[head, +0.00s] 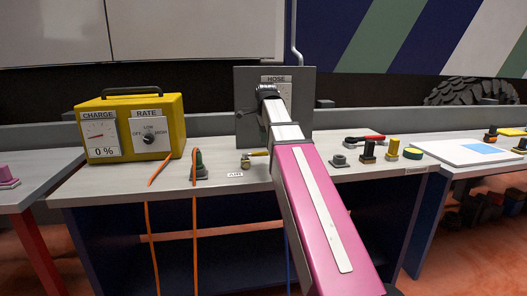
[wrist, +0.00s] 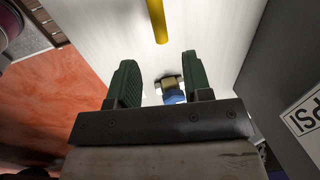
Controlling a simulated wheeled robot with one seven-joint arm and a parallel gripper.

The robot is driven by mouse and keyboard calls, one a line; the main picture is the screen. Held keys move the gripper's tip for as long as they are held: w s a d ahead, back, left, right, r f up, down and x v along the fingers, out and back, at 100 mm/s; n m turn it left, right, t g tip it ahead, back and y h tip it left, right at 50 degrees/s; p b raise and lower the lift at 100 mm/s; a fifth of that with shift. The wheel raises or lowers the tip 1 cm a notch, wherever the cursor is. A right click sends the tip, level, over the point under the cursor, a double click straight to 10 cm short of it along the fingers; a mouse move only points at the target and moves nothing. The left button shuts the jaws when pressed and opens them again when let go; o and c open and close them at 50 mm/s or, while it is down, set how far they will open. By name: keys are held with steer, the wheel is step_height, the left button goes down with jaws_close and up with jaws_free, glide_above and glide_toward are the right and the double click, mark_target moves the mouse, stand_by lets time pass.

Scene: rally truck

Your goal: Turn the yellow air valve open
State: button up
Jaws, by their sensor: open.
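The yellow air valve handle (head: 259,154) shows in the head view on the bench, beside a small brass valve body (head: 246,161) and behind an "AIR" label (head: 235,174). Its right end runs up to my arm. In the wrist view a yellow bar (wrist: 157,20), which looks like this handle, lies just beyond the fingertips. My gripper (wrist: 160,58) has two green fingers spread apart with nothing held between them. A small brass-coloured fitting with a blue part (wrist: 173,97) shows through the gap. The fingers are not distinguishable in the head view.
A grey panel marked "HOSE" (head: 243,88) stands behind my arm. A yellow charger (head: 130,128) with orange cables is at left. A red-handled switch (head: 364,139) and coloured knobs stand at right. In the wrist view, a dark panel with "PSI" lettering (wrist: 302,118) is close at right.

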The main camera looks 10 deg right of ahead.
mark_target(256, 154)
steer(key=f, duration=0.3)
steer(key=w+f, duration=0.1)
steer(key=f, duration=0.3)
steer(key=shift+w+f, duration=0.2)
jaws_close()
